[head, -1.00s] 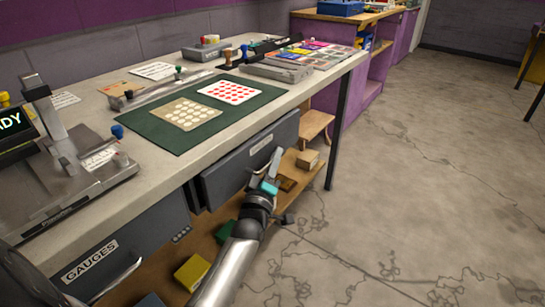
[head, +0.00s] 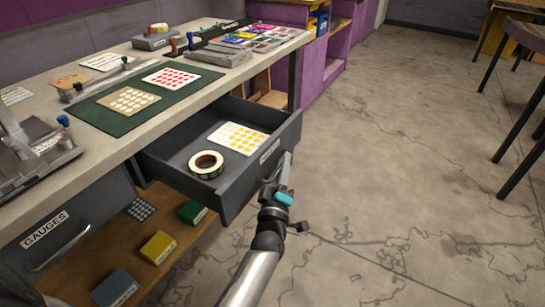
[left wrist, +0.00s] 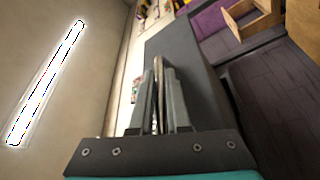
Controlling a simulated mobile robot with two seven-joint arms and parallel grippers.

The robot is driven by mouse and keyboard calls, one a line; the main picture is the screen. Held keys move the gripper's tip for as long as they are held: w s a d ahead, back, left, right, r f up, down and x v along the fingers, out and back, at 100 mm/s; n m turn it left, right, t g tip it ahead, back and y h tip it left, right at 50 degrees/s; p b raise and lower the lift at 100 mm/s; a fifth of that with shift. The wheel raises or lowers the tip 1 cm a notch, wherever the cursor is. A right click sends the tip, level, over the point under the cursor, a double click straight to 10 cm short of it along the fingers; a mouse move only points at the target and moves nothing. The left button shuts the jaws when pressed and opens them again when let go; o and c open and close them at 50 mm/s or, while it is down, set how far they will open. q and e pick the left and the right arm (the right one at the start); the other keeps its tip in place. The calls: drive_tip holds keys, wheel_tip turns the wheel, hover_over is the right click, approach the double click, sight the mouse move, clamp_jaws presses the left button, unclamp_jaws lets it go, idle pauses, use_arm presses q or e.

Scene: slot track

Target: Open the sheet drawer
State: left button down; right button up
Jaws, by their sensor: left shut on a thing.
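The sheet drawer (head: 236,187) stands pulled out from under the workbench, a dark grey box with a pale label on its front. Inside lie a white sheet with yellow dots (head: 238,138) and a roll of tape (head: 206,165). My left gripper (head: 281,170) is at the drawer's front, shut on its handle. In the left wrist view the fingers (left wrist: 160,98) close around the upright-looking metal handle bar (left wrist: 158,82), in front of the grey drawer front (left wrist: 203,85). My right gripper is not in view.
The workbench (head: 200,96) carries a green mat (head: 105,118) with dotted sheets. A closed drawer labelled GAUGES (head: 65,225) is at the left. Yellow (head: 158,248), green (head: 192,212) and blue-grey (head: 115,288) boxes sit on the lower shelf. The floor (head: 400,150) at right is open.

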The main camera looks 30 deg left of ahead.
use_arm(q)
drive_tip(key=shift+s+d, duration=0.1)
drive_tip(key=shift+d, duration=0.9)
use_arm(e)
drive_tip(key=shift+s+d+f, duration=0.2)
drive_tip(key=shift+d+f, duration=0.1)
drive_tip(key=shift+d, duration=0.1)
use_arm(q)
drive_tip(key=c, duration=1.2)
unclamp_jaws()
drive_tip(key=shift+o, duration=0.2)
drive_tip(key=shift+s, duration=0.1)
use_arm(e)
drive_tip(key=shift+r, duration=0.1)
use_arm(q)
drive_tip(key=p+v, duration=0.3)
drive_tip(key=v, duration=1.2)
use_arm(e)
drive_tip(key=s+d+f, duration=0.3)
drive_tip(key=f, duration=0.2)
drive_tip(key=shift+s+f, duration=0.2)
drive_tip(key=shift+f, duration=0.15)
use_arm(q)
drive_tip(key=shift+d, duration=0.1)
